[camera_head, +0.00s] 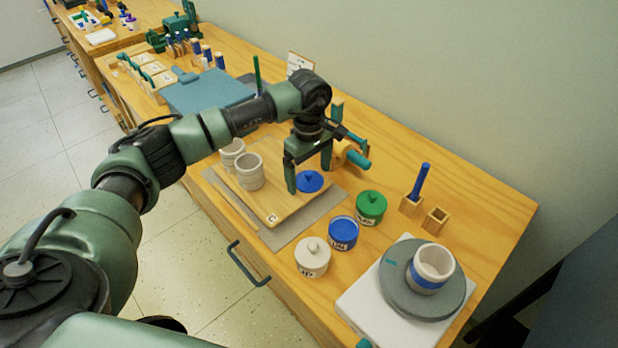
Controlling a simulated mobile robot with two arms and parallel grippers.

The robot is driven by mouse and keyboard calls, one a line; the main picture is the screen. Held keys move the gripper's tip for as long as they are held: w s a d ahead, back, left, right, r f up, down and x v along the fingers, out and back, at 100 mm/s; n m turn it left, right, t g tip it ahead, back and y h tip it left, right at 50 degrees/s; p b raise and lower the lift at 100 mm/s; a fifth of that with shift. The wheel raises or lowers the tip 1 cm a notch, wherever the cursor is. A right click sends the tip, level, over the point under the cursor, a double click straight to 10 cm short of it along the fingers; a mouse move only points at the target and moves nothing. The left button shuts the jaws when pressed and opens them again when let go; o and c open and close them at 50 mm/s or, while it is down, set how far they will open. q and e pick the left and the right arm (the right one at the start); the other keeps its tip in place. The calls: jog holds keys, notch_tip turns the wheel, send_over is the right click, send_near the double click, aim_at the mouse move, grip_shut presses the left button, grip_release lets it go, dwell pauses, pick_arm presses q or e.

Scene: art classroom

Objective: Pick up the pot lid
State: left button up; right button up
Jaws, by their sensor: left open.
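A round blue pot lid (309,182) with a small knob lies on the wooden board (272,203). My left gripper (309,174) points down over the lid, with its fingers apart and nothing held between them. One finger shows at the lid's left edge and the other behind it. I cannot tell whether either finger touches the lid. A blue pot (343,233) stands on the table in front of the board, and no knob shows on its top. My right gripper is not in view.
Two pale cups (249,171) stand on the board's left part. A green-lidded pot (371,207) and a white-lidded pot (312,257) flank the blue pot. A grey turntable (393,278) carries a white-and-blue bowl (432,268). Wooden holders (434,220) stand at the right.

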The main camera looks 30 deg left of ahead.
pick_arm(q)
jog(key=c, duration=1.4)
